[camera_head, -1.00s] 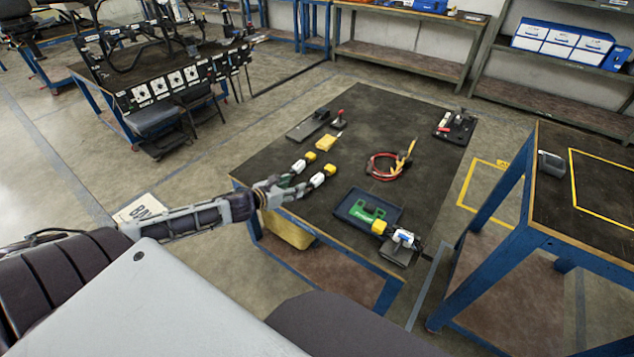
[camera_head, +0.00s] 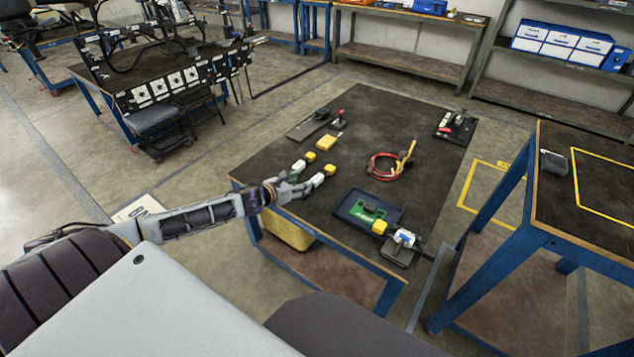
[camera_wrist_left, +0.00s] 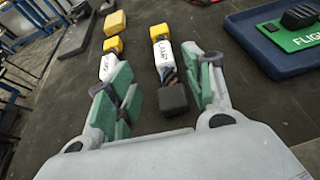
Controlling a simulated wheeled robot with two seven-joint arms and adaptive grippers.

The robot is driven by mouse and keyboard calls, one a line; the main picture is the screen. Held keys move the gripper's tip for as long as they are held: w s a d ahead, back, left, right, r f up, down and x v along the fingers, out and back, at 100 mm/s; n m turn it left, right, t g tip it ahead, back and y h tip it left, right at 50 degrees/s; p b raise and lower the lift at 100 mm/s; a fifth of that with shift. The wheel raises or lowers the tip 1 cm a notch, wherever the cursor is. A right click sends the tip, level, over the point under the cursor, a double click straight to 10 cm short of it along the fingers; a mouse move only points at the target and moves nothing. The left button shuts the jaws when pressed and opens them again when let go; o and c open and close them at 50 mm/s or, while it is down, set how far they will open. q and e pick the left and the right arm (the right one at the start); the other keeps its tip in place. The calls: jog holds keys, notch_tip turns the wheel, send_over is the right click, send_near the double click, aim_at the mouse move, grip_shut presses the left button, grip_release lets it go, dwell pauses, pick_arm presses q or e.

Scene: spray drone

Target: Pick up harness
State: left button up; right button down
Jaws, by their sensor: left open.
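Two small harness-like pieces lie side by side on the dark table. The right one (camera_wrist_left: 163,55) has a yellow end, a white labelled middle, short wires and a black block at the near end; it also shows in the head view (camera_head: 318,179). The left one (camera_wrist_left: 109,66) is yellow and white, partly hidden by a finger. My left gripper (camera_wrist_left: 163,88) is open, its green-padded fingers on either side of the right piece's near end. I cannot tell whether they touch it. My right gripper is not in view.
A yellow block (camera_head: 326,142) and dark fixtures stand farther back. A second table (camera_head: 585,205) is at right.

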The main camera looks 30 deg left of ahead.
aim_at(317, 180)
pick_arm(q)
jog(key=shift+w+f, duration=0.1)
jog(key=shift+w, duration=0.3)
jog(key=shift+w+d+f, duration=0.2)
jog(key=shift+w+f, duration=0.1)
jog(key=shift+w, duration=0.3)
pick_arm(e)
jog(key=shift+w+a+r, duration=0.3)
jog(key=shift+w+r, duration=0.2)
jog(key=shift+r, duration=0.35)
pick_arm(q)
jog(key=shift+w+f+b, duration=0.1)
jog(key=shift+w+b, duration=0.05)
jog(key=shift+b, duration=0.15)
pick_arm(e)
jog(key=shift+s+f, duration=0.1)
